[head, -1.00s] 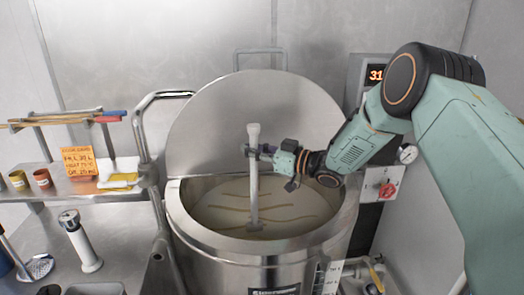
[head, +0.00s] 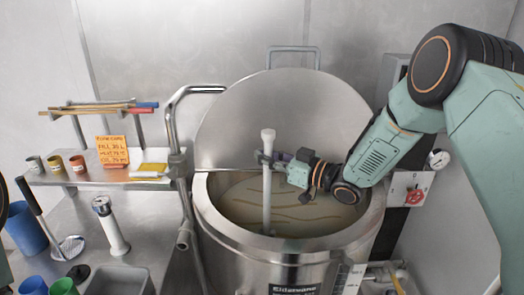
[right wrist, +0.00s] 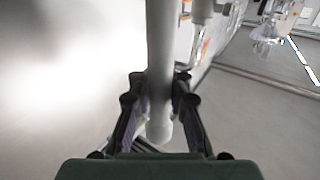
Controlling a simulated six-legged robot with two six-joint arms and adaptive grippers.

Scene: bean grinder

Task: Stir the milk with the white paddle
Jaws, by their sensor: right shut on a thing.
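The white paddle (head: 267,190) stands nearly upright in the steel kettle (head: 290,244), its lower end in the milk (head: 300,207). The milk is pale with several brownish streaks on its surface. My right gripper (head: 268,158) is shut on the paddle's shaft near its top, above the kettle's rim. In the right wrist view the shaft (right wrist: 160,70) runs between the two fingers. The paddle's lower end is hidden under the milk. My left gripper does not show.
The round lid (head: 270,110) stands open behind the kettle. A bent steel pipe (head: 178,120) rises at the kettle's left. A shelf (head: 100,180) holds small cups and an orange note (head: 112,150). A red knob (head: 413,196) is at the right.

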